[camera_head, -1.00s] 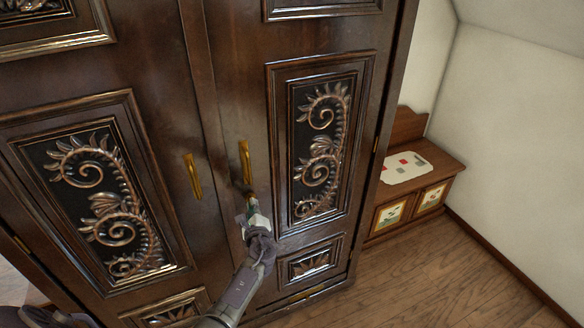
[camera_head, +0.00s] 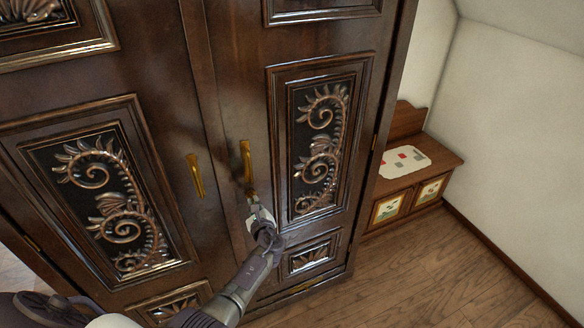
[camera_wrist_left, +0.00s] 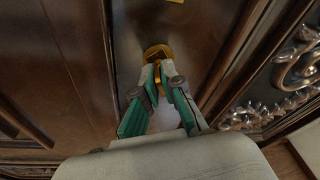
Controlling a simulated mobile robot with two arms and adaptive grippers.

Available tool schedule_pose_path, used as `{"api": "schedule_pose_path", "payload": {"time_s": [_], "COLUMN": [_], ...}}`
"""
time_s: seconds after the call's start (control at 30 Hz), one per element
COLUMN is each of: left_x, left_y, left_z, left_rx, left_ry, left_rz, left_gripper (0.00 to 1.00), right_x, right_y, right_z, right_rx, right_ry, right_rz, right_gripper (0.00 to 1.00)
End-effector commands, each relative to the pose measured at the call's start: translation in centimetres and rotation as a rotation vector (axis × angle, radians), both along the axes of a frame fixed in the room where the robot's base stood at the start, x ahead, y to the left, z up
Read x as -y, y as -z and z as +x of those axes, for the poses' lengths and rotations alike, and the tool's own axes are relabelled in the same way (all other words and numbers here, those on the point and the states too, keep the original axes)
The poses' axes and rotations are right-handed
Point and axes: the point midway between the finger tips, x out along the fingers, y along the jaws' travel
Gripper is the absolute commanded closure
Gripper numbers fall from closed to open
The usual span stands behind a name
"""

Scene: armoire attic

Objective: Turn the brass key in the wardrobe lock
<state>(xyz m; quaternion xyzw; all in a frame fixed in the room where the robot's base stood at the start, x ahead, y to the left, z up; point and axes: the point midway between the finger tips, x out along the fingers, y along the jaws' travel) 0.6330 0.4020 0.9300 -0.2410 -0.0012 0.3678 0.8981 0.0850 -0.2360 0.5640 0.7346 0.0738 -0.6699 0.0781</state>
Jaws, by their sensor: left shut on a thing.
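The dark wooden wardrobe (camera_head: 232,110) fills the left and middle of the head view, with both doors shut. My left gripper (camera_head: 251,196) is at the right door, just below its brass handle (camera_head: 246,162). In the left wrist view the gripper (camera_wrist_left: 162,73) has its fingertips close together against a round brass piece (camera_wrist_left: 157,52) on the door, shut on the brass key. The key itself is mostly hidden between the fingers, so how far it is turned does not show. My right gripper is not in view.
A second brass handle (camera_head: 195,175) is on the left door. Carved panels (camera_head: 319,150) stand out from the doors. A low wooden bench (camera_head: 409,187) with a pale patterned cloth (camera_head: 404,162) stands to the right. The wooden floor (camera_head: 420,265) in front is clear.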

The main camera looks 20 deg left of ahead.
Motion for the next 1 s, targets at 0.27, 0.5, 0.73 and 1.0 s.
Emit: {"api": "schedule_pose_path", "payload": {"time_s": [0.27,0.5,0.73,1.0], "left_x": [0.0,0.1,0.2,0.2], "left_y": [-0.1,-0.2,0.0,0.1], "left_z": [0.0,0.2,0.2,0.3], "left_rx": [-0.044,-0.245,-0.425,-0.447], "left_ry": [-0.008,-0.031,-0.053,-0.054], "left_rz": [0.034,0.204,0.358,0.378], "left_gripper": [1.00,1.00,1.00,1.00], "right_x": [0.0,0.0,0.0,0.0], "right_y": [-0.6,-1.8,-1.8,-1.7], "right_z": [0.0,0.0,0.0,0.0], "right_rx": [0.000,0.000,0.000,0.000], "right_ry": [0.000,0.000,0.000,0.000], "right_rz": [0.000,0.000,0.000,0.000], "right_gripper": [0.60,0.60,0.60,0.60]}}
